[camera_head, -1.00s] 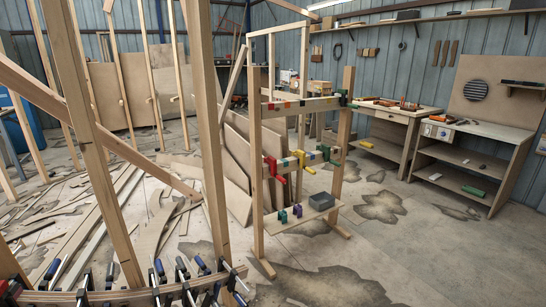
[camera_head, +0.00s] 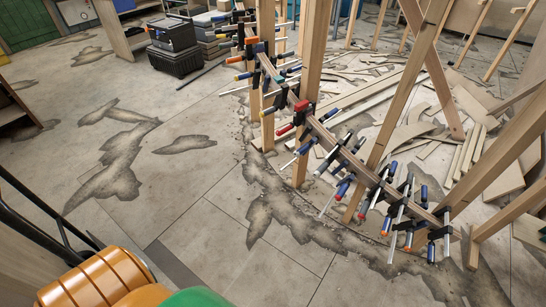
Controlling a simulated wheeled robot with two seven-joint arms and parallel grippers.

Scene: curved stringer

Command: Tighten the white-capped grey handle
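A curved wooden stringer (camera_head: 350,157) runs from the upper middle to the lower right, held among upright posts. Many bar clamps grip it along its length. Their handles show blue, red and orange, such as a red-and-blue clamp handle (camera_head: 343,187) near the middle. A clamp with a red block (camera_head: 302,106) sits by one post. I cannot make out a white-capped grey handle; the clamps are small and crowded, and posts hide some. Neither of my grippers shows in this view.
Upright posts (camera_head: 310,60) stand along the stringer, with scattered boards (camera_head: 415,90) behind. Black toolboxes (camera_head: 173,48) stand at the upper left. An orange ribbed object (camera_head: 100,280) and a green one (camera_head: 190,298) fill the bottom left. Stained floor at left-centre is clear.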

